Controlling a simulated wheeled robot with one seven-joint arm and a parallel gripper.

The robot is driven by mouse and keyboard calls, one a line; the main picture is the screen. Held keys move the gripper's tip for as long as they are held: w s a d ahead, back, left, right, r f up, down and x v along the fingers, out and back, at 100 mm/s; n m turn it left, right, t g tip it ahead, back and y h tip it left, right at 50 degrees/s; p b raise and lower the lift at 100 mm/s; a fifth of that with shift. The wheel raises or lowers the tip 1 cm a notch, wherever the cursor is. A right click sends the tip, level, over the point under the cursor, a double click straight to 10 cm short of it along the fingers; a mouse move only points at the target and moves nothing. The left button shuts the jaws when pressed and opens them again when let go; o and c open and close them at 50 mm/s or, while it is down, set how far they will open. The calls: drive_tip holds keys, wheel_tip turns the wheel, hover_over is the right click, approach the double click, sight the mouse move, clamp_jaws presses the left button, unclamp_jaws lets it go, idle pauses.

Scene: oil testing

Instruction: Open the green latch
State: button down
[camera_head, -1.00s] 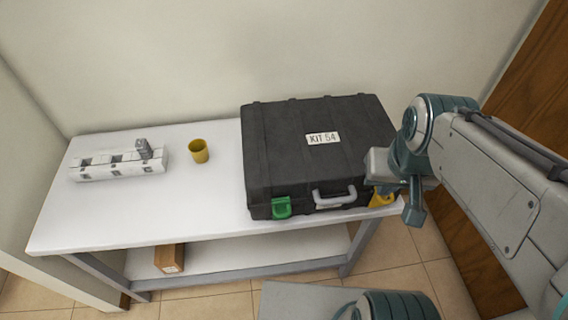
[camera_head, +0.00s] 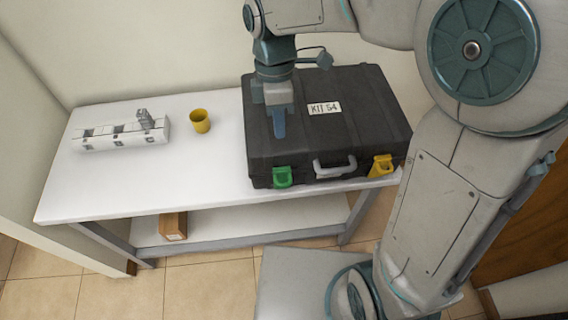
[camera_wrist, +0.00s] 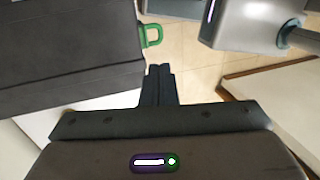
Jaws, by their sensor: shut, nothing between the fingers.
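The green latch (camera_head: 283,177) is on the front left of the black case (camera_head: 370,110), below its lid edge. In the wrist view the green latch (camera_wrist: 152,35) shows at the top centre, on the side of the dark case (camera_wrist: 60,60). My gripper (camera_head: 280,132) points down in front of or above the left part of the case, higher in the picture than the latch. Its fingers (camera_wrist: 158,70) are together with nothing between them. In the wrist view they appear apart from the latch. A yellow latch (camera_head: 382,165) is on the case's front right.
The case has a grey handle (camera_head: 335,167) between the latches and stands on the white table (camera_head: 190,180). A yellow cup (camera_head: 200,121) and a white rack (camera_head: 120,136) stand to its left. A brown box (camera_head: 173,226) is on the lower shelf.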

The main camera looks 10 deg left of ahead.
sight(284, 174)
idle(0.3)
drive_tip(key=x, duration=1.4)
drive_tip(key=shift+d+f, duration=0.1)
drive_tip(key=shift+d, duration=0.1)
